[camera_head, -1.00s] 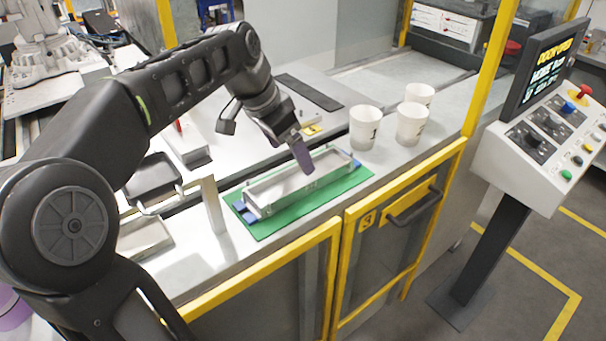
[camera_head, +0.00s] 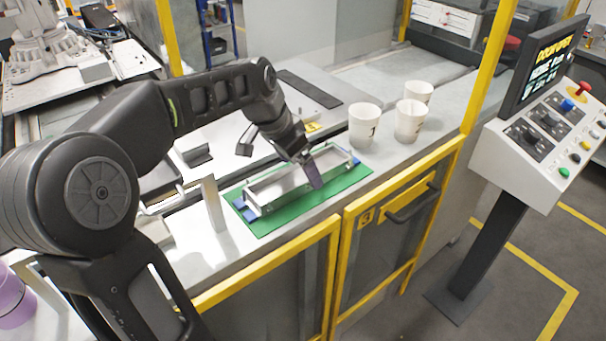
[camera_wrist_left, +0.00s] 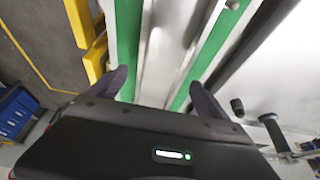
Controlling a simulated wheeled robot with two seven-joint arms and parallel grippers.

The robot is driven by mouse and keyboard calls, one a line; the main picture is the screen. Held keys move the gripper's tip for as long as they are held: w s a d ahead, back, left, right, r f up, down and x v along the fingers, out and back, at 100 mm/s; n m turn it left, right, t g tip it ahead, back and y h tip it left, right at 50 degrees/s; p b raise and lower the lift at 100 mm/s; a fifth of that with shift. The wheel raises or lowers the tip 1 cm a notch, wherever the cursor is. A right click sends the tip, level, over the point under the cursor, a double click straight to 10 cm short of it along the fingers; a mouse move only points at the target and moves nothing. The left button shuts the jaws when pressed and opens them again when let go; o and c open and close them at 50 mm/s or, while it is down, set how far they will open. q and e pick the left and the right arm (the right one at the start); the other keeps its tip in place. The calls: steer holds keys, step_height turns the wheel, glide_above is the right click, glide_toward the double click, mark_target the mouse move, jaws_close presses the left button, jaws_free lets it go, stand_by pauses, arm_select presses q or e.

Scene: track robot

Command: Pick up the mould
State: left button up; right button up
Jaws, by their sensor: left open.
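The mould is a long, narrow grey metal tray (camera_head: 275,188) with blue end pieces. It lies on a green mat (camera_head: 270,222) on the bench in the head view. My left gripper (camera_head: 312,172) is over the mould's middle, pointing down, with one purple-grey finger showing at its near long side. In the left wrist view the mould (camera_wrist_left: 165,60) runs between the two spread fingers of the open left gripper (camera_wrist_left: 160,90). The fingers are apart, one on each side of it; contact is not clear. The right gripper is not in view.
Several white cups (camera_head: 364,127) stand on the bench right of the mould. A yellow-framed guard door (camera_head: 395,235) is in front. A control panel (camera_head: 540,130) stands at the right. A metal bracket (camera_head: 213,203) stands left of the mat.

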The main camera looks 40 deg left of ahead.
arm_select(q)
steer(key=shift+w+d+f, duration=0.1)
steer(key=shift+w+f, duration=0.2)
steer(key=shift+f, duration=0.35)
steer(key=shift+c, duration=0.2)
jaws_close()
steer(key=shift+r, duration=0.15)
stand_by(0.8)
